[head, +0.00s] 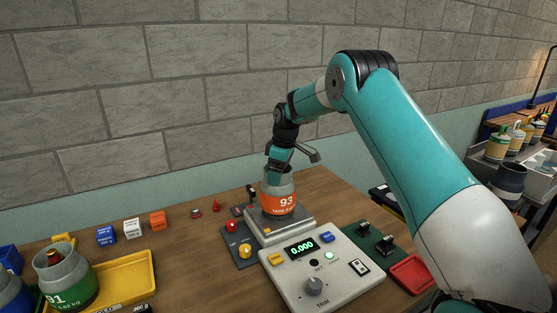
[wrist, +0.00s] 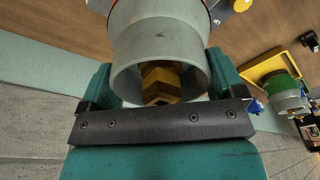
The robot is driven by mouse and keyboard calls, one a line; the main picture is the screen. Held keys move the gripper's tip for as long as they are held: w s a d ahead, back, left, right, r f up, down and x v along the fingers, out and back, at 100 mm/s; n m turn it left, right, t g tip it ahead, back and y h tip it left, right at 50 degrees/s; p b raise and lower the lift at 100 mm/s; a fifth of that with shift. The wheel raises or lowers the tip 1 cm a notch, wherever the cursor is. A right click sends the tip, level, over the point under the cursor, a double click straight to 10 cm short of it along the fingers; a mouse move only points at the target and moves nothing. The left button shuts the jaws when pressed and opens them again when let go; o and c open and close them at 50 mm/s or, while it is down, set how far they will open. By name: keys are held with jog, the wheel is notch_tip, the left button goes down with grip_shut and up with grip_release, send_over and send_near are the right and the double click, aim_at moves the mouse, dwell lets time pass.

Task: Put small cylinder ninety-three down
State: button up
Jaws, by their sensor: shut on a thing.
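Small cylinder ninety-three (head: 280,200) is grey with an orange band reading 93. It is upright over the scale's metal plate (head: 262,232) in the head view. I cannot tell whether its base touches the plate. The scale's display (head: 301,246) reads 0.000. My gripper (head: 278,172) is at the cylinder's top from above. In the wrist view my gripper (wrist: 160,88) has a finger on each side of the grey collar (wrist: 135,60), shut on it. A yellow brass valve (wrist: 163,82) shows inside the collar.
The control box (head: 320,275) stands in front of the plate. A yellow tray (head: 125,280) and green-banded cylinder 91 (head: 65,280) are at left. Small blue, white and orange blocks (head: 132,229) stand behind the tray. A red tray (head: 411,274) is at right.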

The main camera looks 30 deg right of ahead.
dwell(0.3)
jog(key=o, duration=1.6)
jog(key=shift+f, duration=0.1)
